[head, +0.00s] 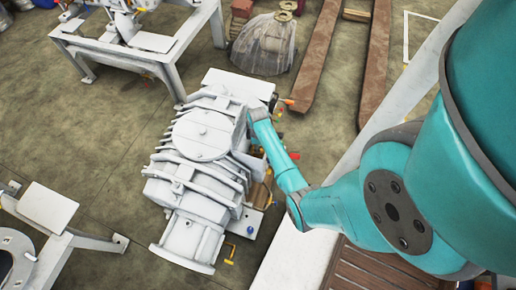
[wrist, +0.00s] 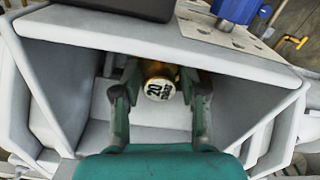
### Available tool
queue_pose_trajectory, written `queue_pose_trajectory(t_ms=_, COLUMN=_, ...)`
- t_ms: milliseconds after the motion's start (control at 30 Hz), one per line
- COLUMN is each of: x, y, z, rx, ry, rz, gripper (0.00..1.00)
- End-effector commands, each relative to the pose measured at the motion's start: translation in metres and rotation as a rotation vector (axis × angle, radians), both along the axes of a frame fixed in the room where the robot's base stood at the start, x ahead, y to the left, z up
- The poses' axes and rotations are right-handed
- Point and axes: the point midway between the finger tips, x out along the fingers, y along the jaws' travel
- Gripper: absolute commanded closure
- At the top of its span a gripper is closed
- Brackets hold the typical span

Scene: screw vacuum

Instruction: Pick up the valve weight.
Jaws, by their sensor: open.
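The valve weight, a small brass-coloured cylinder with a white round face marked "20" (wrist: 159,88), shows in the wrist view inside a grey-white box-like recess. My gripper (wrist: 158,76) is open, with one dark teal finger to the left of the weight and one to the right. I cannot tell whether either finger touches it. In the head view my teal arm reaches to the right side of the white machine (head: 200,135). The weight cannot be made out there, and my fingers are not clear.
Pale slanted walls (wrist: 250,75) enclose the recess closely on both sides. A blue part (wrist: 235,12) stands on a metal plate above it. Around the machine are a white frame stand (head: 180,45), a wrapped object (head: 264,45), and brown beams (head: 318,60). Floor is open to the machine's left.

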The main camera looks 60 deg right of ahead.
Motion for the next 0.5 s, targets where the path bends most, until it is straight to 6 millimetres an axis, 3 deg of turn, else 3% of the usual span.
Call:
queue_pose_trajectory(t_ms=167, x=0.0001, y=-0.0001, z=0.0, rx=0.0, ry=0.0, rz=0.0, gripper=0.57)
queue_pose_trajectory(t_ms=333, x=0.0001, y=-0.0001, z=0.0001, rx=0.0, ry=0.0, rz=0.0, gripper=0.97)
queue_pose_trajectory(t_ms=500, x=0.0003, y=-0.0003, z=0.0005, rx=-0.001, ry=0.0, rz=0.0, gripper=1.0)
